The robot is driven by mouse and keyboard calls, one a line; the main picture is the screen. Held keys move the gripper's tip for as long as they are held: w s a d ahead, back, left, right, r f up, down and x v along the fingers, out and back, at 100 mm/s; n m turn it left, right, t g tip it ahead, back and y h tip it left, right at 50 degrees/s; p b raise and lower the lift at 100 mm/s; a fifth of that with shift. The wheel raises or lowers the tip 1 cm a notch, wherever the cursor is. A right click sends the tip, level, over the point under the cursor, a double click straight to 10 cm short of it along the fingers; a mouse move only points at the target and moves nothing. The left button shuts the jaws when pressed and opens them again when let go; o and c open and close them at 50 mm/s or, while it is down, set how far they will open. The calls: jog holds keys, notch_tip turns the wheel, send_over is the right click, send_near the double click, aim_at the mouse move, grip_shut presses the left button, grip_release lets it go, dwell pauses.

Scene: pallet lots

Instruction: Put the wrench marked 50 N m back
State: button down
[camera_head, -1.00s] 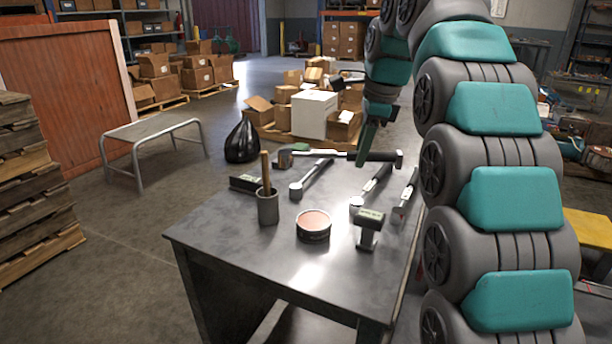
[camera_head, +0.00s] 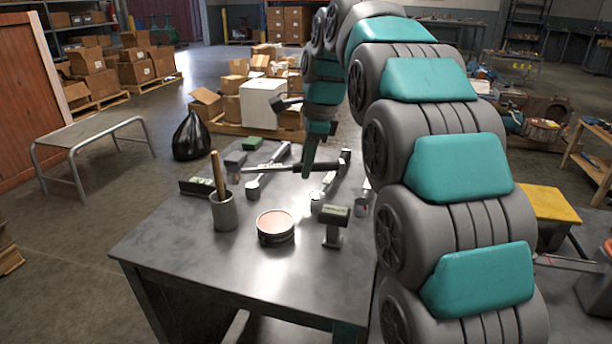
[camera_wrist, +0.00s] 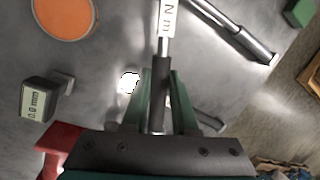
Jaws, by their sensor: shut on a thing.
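My gripper (camera_head: 310,158) is over the far part of the grey metal table (camera_head: 160,245), its green fingers shut on a wrench. The held wrench (camera_head: 285,168) lies level across the picture in the head view, its grey head at the left and dark grip at the right. In the wrist view the held wrench (camera_wrist: 165,45) runs between the fingers (camera_wrist: 157,105); its white label shows "N m", but the number is out of sight. Other wrenches lie under or near it: one at left (camera_head: 266,172), one in the middle (camera_head: 328,188), one at right (camera_head: 362,204), partly hidden by my arm.
On the table stand a cup with a wooden stick (camera_head: 224,212), an orange-topped tin (camera_head: 276,228), a green-topped gauge stand (camera_head: 334,222) and a dark block (camera_head: 197,187). The table's front left is bare. A bench (camera_head: 90,130) and black bag (camera_head: 190,138) stand beyond.

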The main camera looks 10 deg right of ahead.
jog(key=shift+s+d+x, duration=0.1)
jog(key=shift+s+x, duration=0.05)
jog(key=shift+x, duration=0.65)
jog(key=shift+s+d+x, duration=0.1)
jog(key=shift+d+x, duration=0.05)
jog(key=shift+x, duration=0.6)
jog(key=shift+f, duration=0.15)
jog(key=shift+f, duration=0.25)
jog(key=c, duration=0.7)
grip_release()
jog(key=shift+r, duration=0.45)
jog(key=v, duration=1.1)
jog(key=shift+s+d+r, duration=0.1)
jog(key=shift+d+r, duration=0.05)
jog(key=shift+r, duration=0.2)
